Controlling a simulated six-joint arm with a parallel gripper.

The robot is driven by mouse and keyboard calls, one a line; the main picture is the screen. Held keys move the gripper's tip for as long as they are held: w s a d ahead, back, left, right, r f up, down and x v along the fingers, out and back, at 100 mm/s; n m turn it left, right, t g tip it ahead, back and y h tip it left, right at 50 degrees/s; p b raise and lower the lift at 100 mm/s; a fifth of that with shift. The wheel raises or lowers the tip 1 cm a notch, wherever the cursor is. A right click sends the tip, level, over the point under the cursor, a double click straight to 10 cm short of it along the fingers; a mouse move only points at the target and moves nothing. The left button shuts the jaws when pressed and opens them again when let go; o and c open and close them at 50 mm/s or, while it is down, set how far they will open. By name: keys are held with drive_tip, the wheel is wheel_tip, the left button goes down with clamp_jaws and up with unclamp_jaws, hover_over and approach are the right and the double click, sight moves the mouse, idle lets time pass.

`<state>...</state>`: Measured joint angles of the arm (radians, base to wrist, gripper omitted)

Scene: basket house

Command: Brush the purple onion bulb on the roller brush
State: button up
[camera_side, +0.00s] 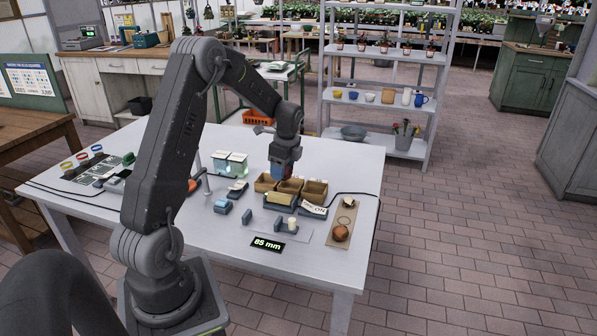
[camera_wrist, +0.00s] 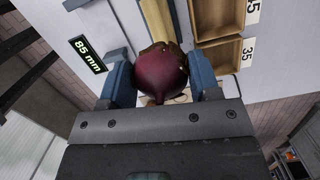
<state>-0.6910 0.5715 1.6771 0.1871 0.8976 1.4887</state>
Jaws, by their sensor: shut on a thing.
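The purple onion bulb (camera_wrist: 162,76) is held between the two blue fingers of my gripper (camera_wrist: 161,85) in the wrist view. In the side view my gripper (camera_side: 284,170) hangs above the white table, just behind the cardboard bins, and only a small reddish part of the bulb shows at the fingers. A long tan bar (camera_wrist: 186,22) lies beyond the bulb in the wrist view, partly hidden by it. I cannot tell for sure whether this is the roller brush, and I cannot make out the brush clearly in the side view.
Open cardboard bins (camera_side: 315,191) with number labels stand on the white table (camera_side: 220,250). An "85 mm" sign (camera_side: 269,244) lies in front. A brown round item (camera_side: 341,233) sits on a tan board at the right.

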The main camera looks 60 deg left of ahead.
sight(279, 194)
drive_tip(key=shift+s+a+f+n, duration=0.1)
drive_tip(key=shift+s+a+n, duration=0.4)
drive_tip(key=shift+n, duration=0.2)
drive_tip(key=shift+f, duration=2.55)
drive_tip(key=shift+f, duration=0.4)
drive_tip(key=shift+w+d, duration=0.3)
drive_tip(key=shift+w+d+r, duration=0.1)
drive_tip(key=shift+w+d, duration=0.05)
drive_tip(key=shift+w, duration=0.05)
drive_tip(key=shift+s, duration=0.2)
idle(0.6)
drive_tip(key=shift+s+a, duration=0.2)
drive_tip(key=shift+a, duration=0.2)
drive_tip(key=shift+s, duration=0.1)
